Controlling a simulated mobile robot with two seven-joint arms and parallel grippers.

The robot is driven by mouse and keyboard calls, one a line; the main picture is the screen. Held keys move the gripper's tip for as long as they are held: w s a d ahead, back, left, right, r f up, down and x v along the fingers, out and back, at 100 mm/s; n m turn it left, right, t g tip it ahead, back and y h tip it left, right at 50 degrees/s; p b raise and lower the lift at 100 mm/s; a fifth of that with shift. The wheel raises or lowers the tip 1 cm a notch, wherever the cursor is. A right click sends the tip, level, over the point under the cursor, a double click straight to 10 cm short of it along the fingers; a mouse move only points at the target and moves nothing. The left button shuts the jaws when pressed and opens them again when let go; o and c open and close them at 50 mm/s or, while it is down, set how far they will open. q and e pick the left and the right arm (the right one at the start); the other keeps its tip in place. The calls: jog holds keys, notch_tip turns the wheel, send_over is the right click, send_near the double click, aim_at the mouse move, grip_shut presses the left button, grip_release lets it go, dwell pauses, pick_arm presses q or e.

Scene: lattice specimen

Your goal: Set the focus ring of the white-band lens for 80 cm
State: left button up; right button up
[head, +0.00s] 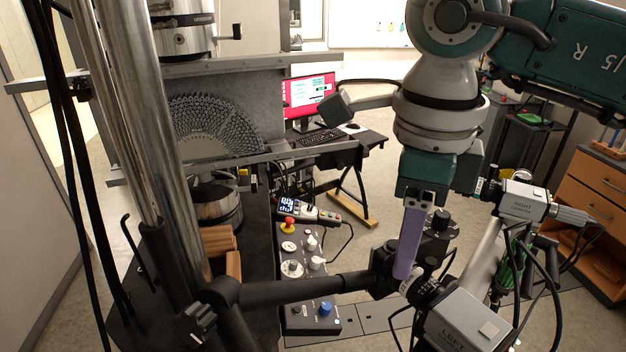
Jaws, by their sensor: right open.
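The camera marked as left (468,320) is a grey box at the lower right, with a black lens (425,292) pointing up and left. A pale ring shows near this lens's front, but its scale is too small to read. The camera marked as right (522,200) sits farther back, with its own dark lens (488,190). I cannot tell surely which lens bears the white band. My right gripper (412,265) is open and points down. Its long purple finger ends just above and beside the left camera's lens; touching or apart is unclear. The other finger is mostly hidden. My left gripper is out of view.
A black bar (305,287) and clamp hold the cameras from the left. A control box (300,262) with knobs and a red button stands behind the bar. The metal test frame (165,130) with a lattice specimen (208,128) fills the left. Cables hang near both cameras.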

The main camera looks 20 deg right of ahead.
grip_shut()
dwell(0.3)
dwell(0.3)
